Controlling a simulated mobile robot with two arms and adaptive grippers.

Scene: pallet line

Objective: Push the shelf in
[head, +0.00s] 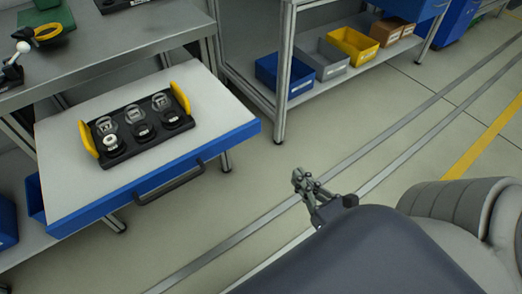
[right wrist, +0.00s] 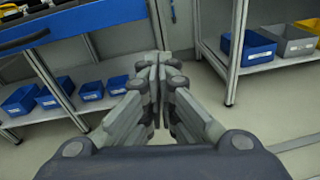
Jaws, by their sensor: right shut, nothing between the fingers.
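The shelf (head: 215,122) is a pull-out board with a grey top, a blue front edge and a dark bar handle (head: 168,186). It sticks out from under the workbench at the left in the head view. Its blue edge (right wrist: 75,27) also shows at the upper left of the right wrist view. My right gripper (head: 298,176) is shut and empty, over the floor to the right of the shelf and apart from it. Its closed fingers show in the right wrist view (right wrist: 158,62). My left gripper is not in view.
A black tray (head: 128,157) with yellow handles and several round parts lies on the shelf. The workbench (head: 110,45) stands behind. A rack (head: 284,75) with blue, grey and yellow bins stands at the back. Floor rails (head: 400,130) cross open floor at the right.

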